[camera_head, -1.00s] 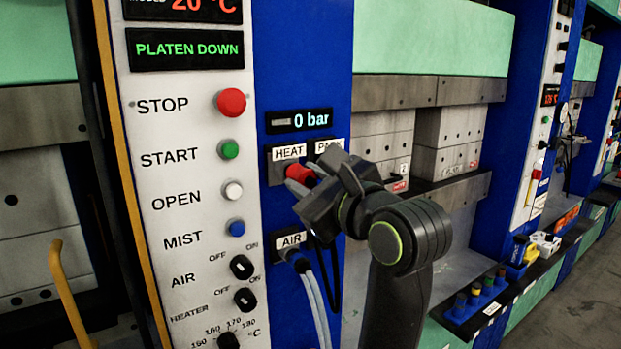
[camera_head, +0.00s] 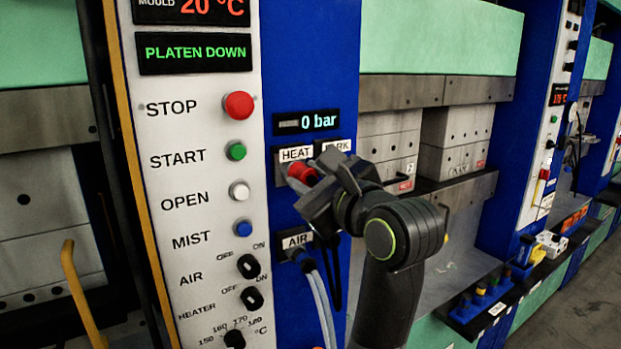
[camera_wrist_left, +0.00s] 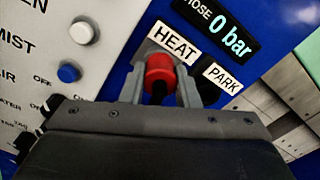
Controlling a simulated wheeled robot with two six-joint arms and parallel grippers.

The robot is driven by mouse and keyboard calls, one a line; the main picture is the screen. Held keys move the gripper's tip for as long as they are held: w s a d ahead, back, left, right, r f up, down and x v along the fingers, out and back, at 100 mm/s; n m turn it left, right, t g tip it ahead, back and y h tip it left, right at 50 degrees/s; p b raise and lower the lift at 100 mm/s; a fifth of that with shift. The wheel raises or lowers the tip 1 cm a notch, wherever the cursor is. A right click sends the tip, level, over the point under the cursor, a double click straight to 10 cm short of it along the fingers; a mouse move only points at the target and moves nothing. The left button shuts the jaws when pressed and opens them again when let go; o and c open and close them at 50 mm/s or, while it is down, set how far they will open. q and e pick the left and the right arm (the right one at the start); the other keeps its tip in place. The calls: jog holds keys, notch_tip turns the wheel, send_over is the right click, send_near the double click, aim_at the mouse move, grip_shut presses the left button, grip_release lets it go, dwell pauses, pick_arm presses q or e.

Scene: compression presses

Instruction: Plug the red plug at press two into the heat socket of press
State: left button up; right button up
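The red plug (camera_head: 302,172) is at the socket under the HEAT label (camera_head: 296,154) on the blue panel. In the left wrist view the red plug (camera_wrist_left: 160,74) sits just below the HEAT label (camera_wrist_left: 174,45), between the two fingers of my left gripper (camera_wrist_left: 161,90). The fingers appear closed against its sides. In the head view my left gripper (camera_head: 312,186) reaches it from the right and partly covers the PARK label (camera_head: 336,146). The socket face is hidden behind the plug, so I cannot tell how deep it sits. My right gripper is not in view.
The AIR port (camera_head: 298,255) with grey hoses is just below my gripper. The control panel (camera_head: 195,180) with buttons and knobs stands to the left. A shelf (camera_head: 470,318) with coloured plugs is at lower right. A yellow handle (camera_head: 70,290) stands at lower left.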

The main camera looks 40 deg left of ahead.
pick_arm(q)
jog(key=o, duration=0.5)
jog(key=shift+a, duration=0.1)
jog(key=shift+f, duration=0.1)
jog(key=shift+s+d+f+b, duration=0.1)
jog(key=shift+s+d+b, duration=0.05)
jog(key=shift+d+b, duration=0.4)
jog(key=shift+b+v, duration=8.15)
jog(key=shift+b, duration=0.05)
